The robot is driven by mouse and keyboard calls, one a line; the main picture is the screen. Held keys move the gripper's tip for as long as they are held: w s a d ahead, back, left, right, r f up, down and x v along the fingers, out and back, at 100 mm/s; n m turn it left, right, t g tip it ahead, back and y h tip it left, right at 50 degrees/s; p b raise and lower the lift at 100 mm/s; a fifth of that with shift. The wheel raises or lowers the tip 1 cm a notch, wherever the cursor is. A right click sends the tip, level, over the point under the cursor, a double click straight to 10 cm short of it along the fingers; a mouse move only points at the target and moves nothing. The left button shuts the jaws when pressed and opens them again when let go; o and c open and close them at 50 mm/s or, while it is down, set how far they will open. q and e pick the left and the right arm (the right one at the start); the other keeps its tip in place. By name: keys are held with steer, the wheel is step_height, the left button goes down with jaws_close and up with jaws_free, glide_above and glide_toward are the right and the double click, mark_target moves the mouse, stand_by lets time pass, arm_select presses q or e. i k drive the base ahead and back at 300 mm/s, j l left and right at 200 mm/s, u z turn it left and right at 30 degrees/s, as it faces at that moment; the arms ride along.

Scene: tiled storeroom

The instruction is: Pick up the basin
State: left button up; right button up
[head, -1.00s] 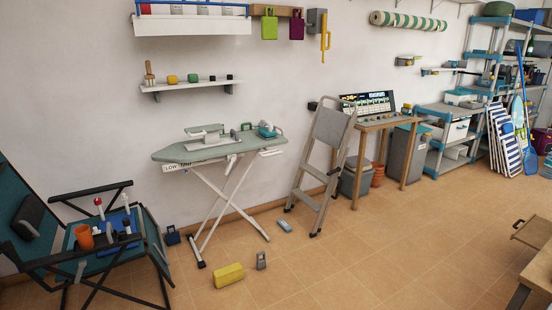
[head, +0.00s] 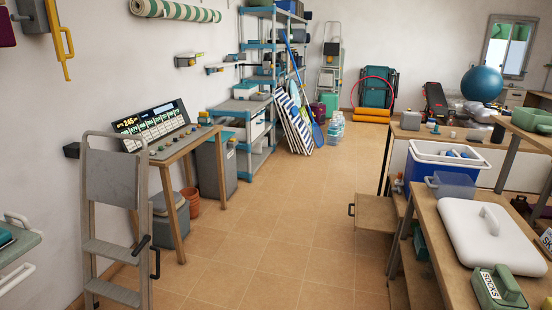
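I see nothing that I can clearly name as the basin. A blue open tub with a white rim (head: 418,172) stands on the right-hand benches and holds several small items; it may be a cool box rather than a basin. A white slab with a raised handle (head: 492,236), like a lid, lies on the nearer wooden bench. Neither of my grippers shows in the head view.
A stepladder (head: 112,180) and a wooden console table (head: 165,155) line the left wall. A blue-grey shelf rack (head: 247,104) stands beyond. A wooden bench (head: 445,260) fills the right. The tiled floor (head: 300,225) between is clear.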

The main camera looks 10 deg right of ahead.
mark_target(447, 187)
steer(key=i+l+z, duration=0.1)
steer(key=i+z, duration=0.35)
steer(key=i+j+z, duration=0.1)
steer(key=i+z, duration=0.4)
steer(key=i+j+z, duration=0.25)
steer(key=i+z, duration=0.2)
steer(key=i+j+z, duration=0.45)
steer(key=k+l, duration=0.05)
steer(key=k, duration=0.05)
